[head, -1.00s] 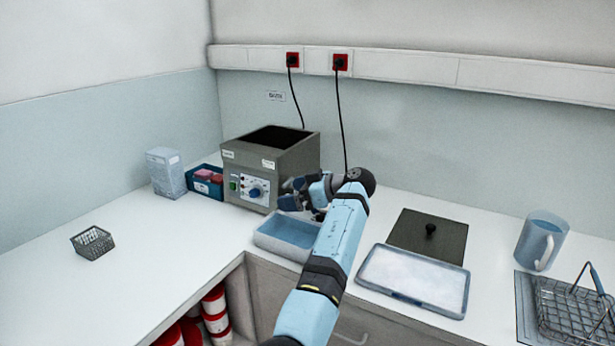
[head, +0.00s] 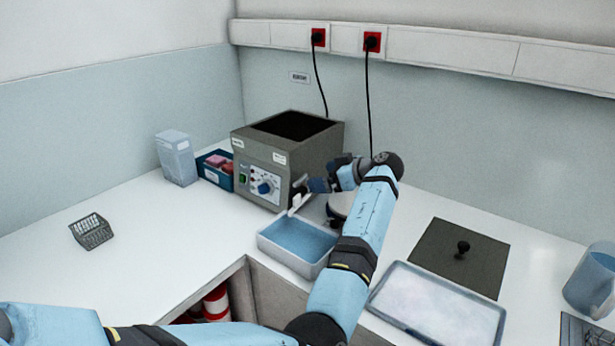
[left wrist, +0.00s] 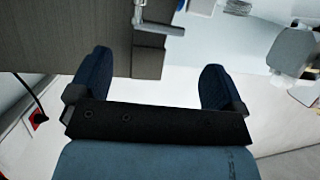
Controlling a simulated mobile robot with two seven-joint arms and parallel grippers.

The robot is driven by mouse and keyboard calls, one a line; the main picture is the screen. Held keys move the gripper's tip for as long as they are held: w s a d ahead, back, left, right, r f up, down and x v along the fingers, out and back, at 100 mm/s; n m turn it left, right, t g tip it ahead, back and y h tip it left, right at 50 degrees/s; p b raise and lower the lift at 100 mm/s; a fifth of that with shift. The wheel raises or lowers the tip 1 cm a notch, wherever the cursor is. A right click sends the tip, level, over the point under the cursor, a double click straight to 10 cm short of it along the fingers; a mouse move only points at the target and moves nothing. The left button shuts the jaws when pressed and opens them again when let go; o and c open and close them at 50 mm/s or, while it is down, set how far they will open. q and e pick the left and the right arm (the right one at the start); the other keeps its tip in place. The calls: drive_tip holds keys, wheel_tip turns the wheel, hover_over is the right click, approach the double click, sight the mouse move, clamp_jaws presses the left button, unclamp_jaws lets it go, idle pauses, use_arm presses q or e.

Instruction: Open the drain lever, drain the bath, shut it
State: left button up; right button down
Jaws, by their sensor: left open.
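The grey bath (head: 312,150) stands at the back with its top open and dark inside; its liquid level cannot be seen. A knob and a green switch are on its front. A pale lever-like piece (head: 297,204) shows low at its right front corner; a metal lever (left wrist: 158,27) sticks out from the bath's dark side in the left wrist view. My left gripper (head: 303,187) is open beside that corner, its fingers (left wrist: 155,62) apart and empty, with the lever just beyond them. A blue-floored tray (head: 272,249) sits below. My right gripper is out of view.
A teal box (head: 212,178) and a clear container (head: 176,160) stand left of the bath. A small wire basket (head: 91,232) is farther left. A dark lid (head: 440,255), a white-filled tray (head: 405,308) and a jug (head: 590,280) are right. Cables hang behind the bath.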

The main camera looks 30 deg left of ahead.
sight(300, 178)
use_arm(q)
drive_tip(key=x, duration=0.6)
drive_tip(key=shift+a, duration=0.1)
drive_tip(key=shift+c, duration=0.4)
drive_tip(key=c, duration=0.9)
drive_tip(key=shift+o, duration=0.2)
drive_tip(key=shift+s+a+m+t, duration=0.1)
drive_tip(key=shift+m+t, duration=0.2)
drive_tip(key=shift+t, duration=0.1)
drive_tip(key=shift+a+m+t, duration=0.1)
drive_tip(key=shift+m+t, duration=0.4)
drive_tip(key=shift+t, duration=0.1)
drive_tip(key=o, duration=0.9)
drive_tip(key=shift+o, duration=0.2)
